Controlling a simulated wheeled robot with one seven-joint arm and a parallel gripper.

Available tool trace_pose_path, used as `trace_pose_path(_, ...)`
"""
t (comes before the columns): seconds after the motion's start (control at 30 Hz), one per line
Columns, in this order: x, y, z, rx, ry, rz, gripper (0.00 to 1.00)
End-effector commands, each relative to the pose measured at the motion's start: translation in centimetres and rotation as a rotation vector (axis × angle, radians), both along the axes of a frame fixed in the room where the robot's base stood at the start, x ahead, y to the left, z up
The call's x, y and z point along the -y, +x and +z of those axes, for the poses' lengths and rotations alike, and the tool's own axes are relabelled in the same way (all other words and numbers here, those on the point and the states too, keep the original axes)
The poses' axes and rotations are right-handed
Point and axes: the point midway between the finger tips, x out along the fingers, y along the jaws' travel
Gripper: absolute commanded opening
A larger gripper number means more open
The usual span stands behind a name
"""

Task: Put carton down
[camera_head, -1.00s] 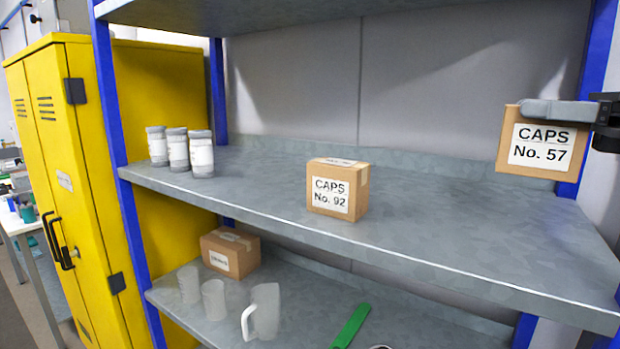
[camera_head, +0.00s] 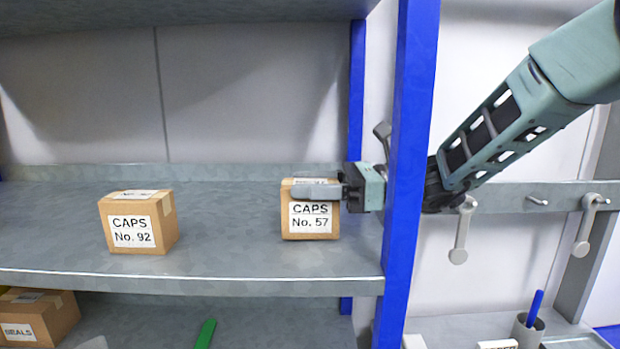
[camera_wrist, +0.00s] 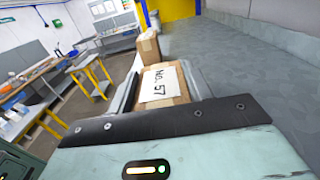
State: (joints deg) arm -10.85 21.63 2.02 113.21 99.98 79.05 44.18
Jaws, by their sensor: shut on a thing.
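A brown carton (camera_head: 310,226) labelled CAPS No. 57 is at the right end of the grey middle shelf (camera_head: 240,262), left of the blue post. My gripper (camera_head: 318,191) reaches in from the right and is shut on this carton, with one finger across its front above the label. The carton looks upright and at shelf level; I cannot tell whether its base touches the shelf. In the wrist view the carton (camera_wrist: 163,86) sits between the fingers, its No. 57 label partly hidden by my gripper.
A second carton (camera_head: 138,222), CAPS No. 92, stands to the left with bare shelf between. A blue post (camera_head: 408,150) stands close beside my gripper. Below are a SEALS carton (camera_head: 38,318) and a green tool (camera_head: 205,334). Grey handles hang on a rail (camera_head: 510,196) at right.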

Motion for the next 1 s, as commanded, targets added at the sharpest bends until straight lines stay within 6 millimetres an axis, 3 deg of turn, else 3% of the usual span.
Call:
trace_pose_path(0.4, 0.0, 0.0, -0.7, 0.002, 0.001, 0.001, 0.23)
trace_pose_path(0.43, 0.0, 0.0, -0.6, 0.002, 0.001, 0.001, 0.58)
trace_pose_path(0.5, 0.0, 0.0, -0.6, 0.002, 0.001, 0.001, 0.72)
trace_pose_path(0.83, 0.0, 0.0, -0.2, 0.002, 0.001, 0.001, 0.72)
trace_pose_path(1.0, 2.3, 0.0, -0.7, 0.005, 0.001, -0.004, 0.72)
